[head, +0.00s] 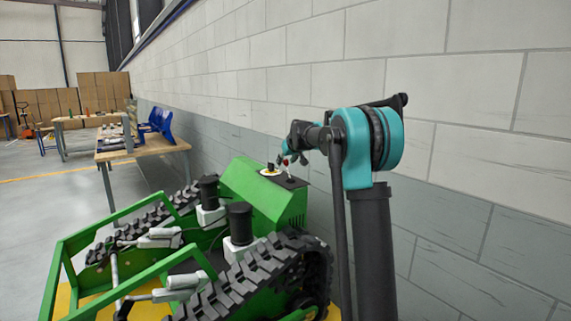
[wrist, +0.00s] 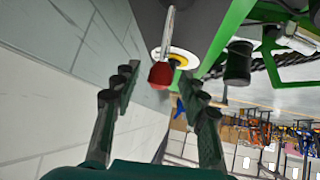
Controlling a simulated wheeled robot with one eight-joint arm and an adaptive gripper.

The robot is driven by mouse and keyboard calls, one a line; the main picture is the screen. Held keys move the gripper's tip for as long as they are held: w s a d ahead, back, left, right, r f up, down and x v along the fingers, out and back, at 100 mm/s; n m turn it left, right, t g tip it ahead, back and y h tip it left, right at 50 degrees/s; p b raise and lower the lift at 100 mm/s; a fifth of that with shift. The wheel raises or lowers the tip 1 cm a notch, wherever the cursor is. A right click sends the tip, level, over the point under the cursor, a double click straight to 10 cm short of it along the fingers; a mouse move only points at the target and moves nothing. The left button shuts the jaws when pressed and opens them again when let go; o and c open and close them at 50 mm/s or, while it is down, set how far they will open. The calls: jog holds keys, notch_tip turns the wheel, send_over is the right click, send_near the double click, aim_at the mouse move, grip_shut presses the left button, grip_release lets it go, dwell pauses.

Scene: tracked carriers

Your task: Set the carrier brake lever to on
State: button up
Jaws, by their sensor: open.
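The carrier (head: 255,195) is a green tracked machine beside the wall. On its sloped top sits a white and yellow round plate (head: 268,172), also in the wrist view (wrist: 187,60). The brake lever, a pale shaft with a red knob (wrist: 161,75), stands by this plate; the knob is small in the head view (head: 285,163). My gripper (head: 288,157) is at the carrier's top, close to the lever. In the wrist view my gripper (wrist: 157,79) is open, and the red knob appears between its dark fingertips. I cannot tell whether they touch it. The lever's on and off marks are not readable.
A block wall (head: 450,100) runs close along the right side. Black rubber tracks (head: 250,275), dark cylinders (head: 240,222) and green frame bars (head: 75,255) stand nearer on the carrier. Wooden tables (head: 140,150) stand behind at the left. Open floor lies to the left.

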jog(key=v, duration=1)
jog(key=shift+s+r, duration=0.1)
jog(key=shift+s, duration=0.05)
jog(key=s+d+f+m+g, duration=0.1)
jog(key=s+d+f, duration=0.1)
jog(key=s+f, duration=0.9)
jog(key=s+d+f+m+g+h, duration=0.1)
jog(key=s+d+f+g, duration=0.1)
jog(key=s+f, duration=1)
jog(key=s+d+f+m+g+h, duration=0.1)
jog(key=s+f, duration=1.1)
jog(key=s, duration=1.4)
jog(key=shift+s+d+f+m+g, duration=0.15)
jog(key=shift+d+f+m+g, duration=0.15)
jog(key=shift+d+g, duration=0.45)
jog(key=shift+a+r, duration=0.1)
jog(key=shift+r, duration=0.05)
